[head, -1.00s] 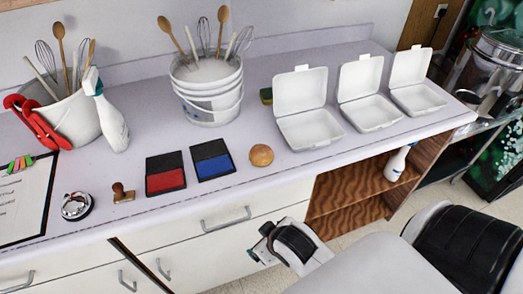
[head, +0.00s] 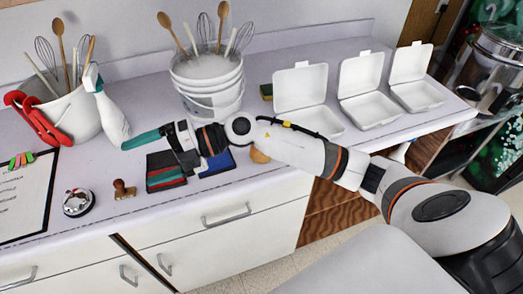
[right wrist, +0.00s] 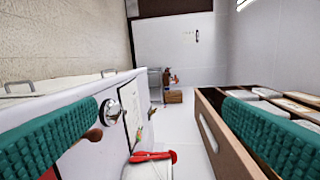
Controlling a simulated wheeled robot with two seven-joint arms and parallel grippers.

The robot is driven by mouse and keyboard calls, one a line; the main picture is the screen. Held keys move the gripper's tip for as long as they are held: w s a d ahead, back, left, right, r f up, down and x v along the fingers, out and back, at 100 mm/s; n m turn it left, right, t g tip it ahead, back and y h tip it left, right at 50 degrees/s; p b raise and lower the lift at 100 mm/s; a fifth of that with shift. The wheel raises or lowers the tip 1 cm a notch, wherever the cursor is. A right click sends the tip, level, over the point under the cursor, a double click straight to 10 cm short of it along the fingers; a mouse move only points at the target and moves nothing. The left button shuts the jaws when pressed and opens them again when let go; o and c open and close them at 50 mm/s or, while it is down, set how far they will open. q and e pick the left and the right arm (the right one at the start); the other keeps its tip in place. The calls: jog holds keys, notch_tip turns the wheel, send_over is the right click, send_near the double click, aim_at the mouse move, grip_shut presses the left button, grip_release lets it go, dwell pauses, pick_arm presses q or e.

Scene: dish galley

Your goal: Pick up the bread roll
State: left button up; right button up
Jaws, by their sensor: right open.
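The bread roll (head: 259,156) is a small round tan bun on the counter near its front edge. In the head view my right arm passes over it and hides much of it; only its lower part shows. My right gripper (head: 152,160) is open, with two teal ridged fingers pointing left, above the red and blue pads. It is well to the left of the roll and holds nothing. In the right wrist view the open fingers (right wrist: 162,102) show with no roll between them. My left gripper is not in view.
On the counter (head: 290,155) stand a spray bottle (head: 108,112), white buckets (head: 205,92) with utensils, a stamp (head: 123,189), a bell (head: 78,202) and a clipboard (head: 22,192). Open white boxes (head: 300,88) stand behind the roll's right. Counter in front of the pads is clear.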

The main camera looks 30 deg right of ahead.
jog(key=w+d+f+n+g+h, duration=0.1)
jog(key=w+d+f+h, duration=0.15)
jog(key=d+h, duration=0.3)
jog(key=w+d+f+n+g+h, duration=0.1)
jog(key=d+f+g+h, duration=0.1)
jog(key=d+f+h, duration=0.35)
jog(key=d+r+m+g+h, duration=0.1)
jog(key=d+m+h, duration=0.15)
jog(key=d, duration=0.65)
jog(key=d+r+m+h, duration=0.1)
jog(key=d+r+h, duration=0.15)
jog(key=d, duration=0.75)
notch_tip(320, 180, down, 7)
jog(key=shift+a+r+p, duration=0.1)
jog(key=shift+p, duration=1)
jog(key=f+p, duration=0.1)
jog(key=f, duration=0.1)
jog(key=a+f+p, duration=0.1)
jog(key=f, duration=0.1)
jog(key=shift+f, duration=0.4)
jog(key=shift+d+f, duration=0.1)
jog(key=shift+f, duration=0.4)
jog(key=c, duration=1)
